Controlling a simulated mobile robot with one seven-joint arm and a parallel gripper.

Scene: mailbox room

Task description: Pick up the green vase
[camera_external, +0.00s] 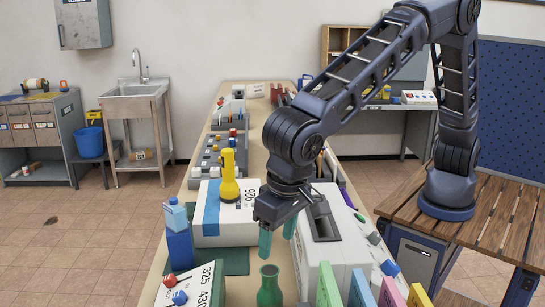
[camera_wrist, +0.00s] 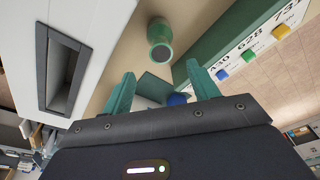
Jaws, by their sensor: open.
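The green vase (camera_external: 269,288) stands upright near the front of the long table, its lower part cut off by the picture's bottom edge. In the wrist view the vase (camera_wrist: 160,40) shows its round mouth toward the camera, beyond the fingertips and between them. My gripper (camera_external: 277,238) points down above and slightly behind the vase, with teal fingers apart and nothing between them. The fingers (camera_wrist: 160,82) also show in the wrist view, spread wide. The gripper does not touch the vase.
A white box with a dark slot (camera_external: 325,220) stands close right of the gripper. A white numbered box (camera_external: 185,290) lies left of the vase, and a yellow object (camera_external: 229,180) stands on another box behind. Coloured upright folders (camera_external: 360,288) are at front right.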

